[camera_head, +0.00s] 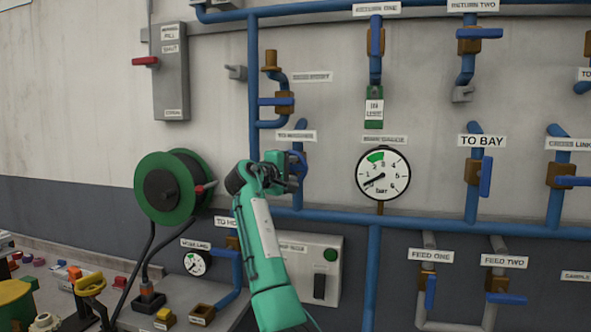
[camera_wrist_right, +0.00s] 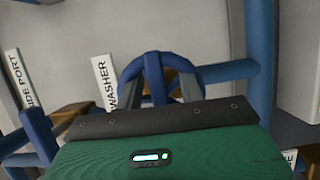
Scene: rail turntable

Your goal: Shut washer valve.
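The washer valve sits on the blue pipe under the "TO WASHER" label (camera_head: 296,136), which also shows in the right wrist view (camera_wrist_right: 105,82). Its blue handle (camera_head: 300,165) is partly hidden by my right gripper (camera_head: 291,162) in the head view. In the right wrist view the blue handle (camera_wrist_right: 153,78) stands ahead of the gripper. The grey fingers (camera_wrist_right: 153,90) lie on either side of it, apart from each other, with room around the handle. I cannot tell whether either finger touches it. My left gripper is not in view.
A main gauge (camera_head: 383,173) is right of my right arm. The side port valve (camera_head: 284,102) is above it, the "TO BAY" valve (camera_head: 486,176) further right. A green hose reel (camera_head: 168,188) is on the left. A grey switch box (camera_head: 318,265) is behind my forearm.

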